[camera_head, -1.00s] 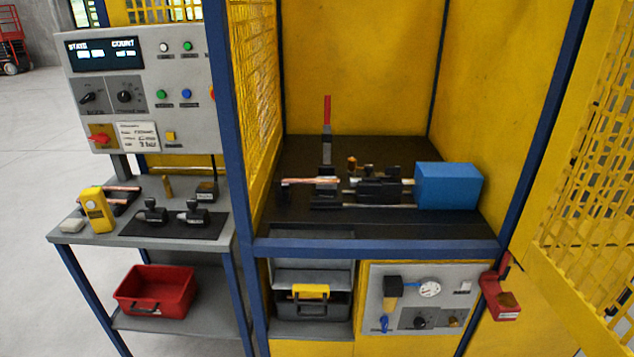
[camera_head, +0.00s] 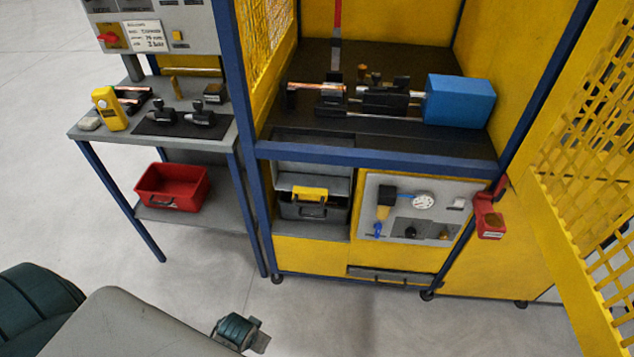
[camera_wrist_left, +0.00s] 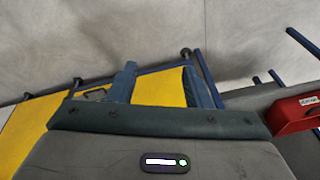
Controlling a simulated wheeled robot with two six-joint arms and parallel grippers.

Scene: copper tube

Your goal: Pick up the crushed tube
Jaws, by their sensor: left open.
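A copper tube (camera_head: 305,87) lies in the black fixture (camera_head: 365,100) on the dark bed inside the yellow cell. Whether it is crushed is too small to tell. More copper pieces (camera_head: 131,92) lie on a black rack on the side bench at left. My left gripper (camera_head: 258,338) is low in front of the cell, at the bottom of the head view, well apart from both tubes. In the left wrist view its fingers (camera_wrist_left: 160,84) are apart with nothing between them. My right gripper is not in view.
Blue cell posts and a crossbar (camera_head: 375,157) frame the opening. A blue block (camera_head: 459,101) sits right of the fixture. The side bench (camera_head: 82,133) holds a yellow device (camera_head: 108,109); a red bin (camera_head: 171,187) stands below. A yellow mesh door (camera_head: 590,190) stands at right. Floor in front is clear.

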